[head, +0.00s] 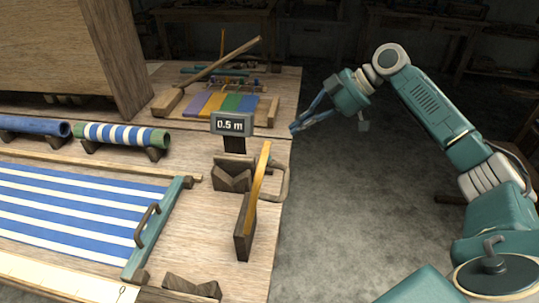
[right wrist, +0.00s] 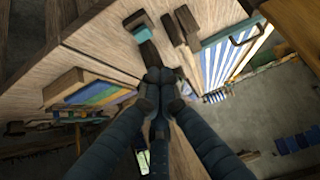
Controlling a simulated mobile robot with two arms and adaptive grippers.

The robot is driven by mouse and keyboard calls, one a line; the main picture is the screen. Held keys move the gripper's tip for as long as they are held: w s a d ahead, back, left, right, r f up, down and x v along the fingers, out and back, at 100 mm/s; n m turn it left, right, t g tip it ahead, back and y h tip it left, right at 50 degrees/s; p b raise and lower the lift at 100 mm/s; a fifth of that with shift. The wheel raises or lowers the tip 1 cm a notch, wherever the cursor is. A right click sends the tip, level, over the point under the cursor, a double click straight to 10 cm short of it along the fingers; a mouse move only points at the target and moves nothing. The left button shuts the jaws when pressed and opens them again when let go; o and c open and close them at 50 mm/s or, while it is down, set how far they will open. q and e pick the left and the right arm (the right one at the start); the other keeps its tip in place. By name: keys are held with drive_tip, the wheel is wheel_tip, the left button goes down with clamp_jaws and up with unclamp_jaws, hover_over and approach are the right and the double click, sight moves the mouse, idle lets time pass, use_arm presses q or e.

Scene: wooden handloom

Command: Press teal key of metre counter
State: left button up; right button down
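The metre counter (head: 232,124) stands on a dark post at the right side of the wooden bench, its display reading "0.5 m". In the right wrist view a block with a teal face (right wrist: 143,31) shows beyond the fingertips; I cannot tell whether this is the teal key. No separate key can be made out in the head view. My right gripper (head: 294,127) is to the right of the counter, apart from it, near the bench edge. Its fingertips are together with nothing between them, also in the right wrist view (right wrist: 163,80). My left gripper is not in view.
A wooden beater-like bar (head: 256,200) and a notched block (head: 232,172) stand before the counter. Coloured slats (head: 222,103) lie behind it. Striped blue-white cloth (head: 75,205) spreads at left, with rolls (head: 125,135) on cradles. Floor right of the bench is clear.

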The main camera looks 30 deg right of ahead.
drive_tip(key=x, duration=0.4)
drive_tip(key=f+p+x, duration=0.1)
drive_tip(key=x, duration=0.3)
drive_tip(key=d+p+x, duration=0.1)
drive_tip(key=x, duration=0.3)
drive_tip(key=shift+s+d+f, duration=0.1)
drive_tip(key=shift+s, duration=0.3)
drive_tip(key=shift+f, duration=0.75)
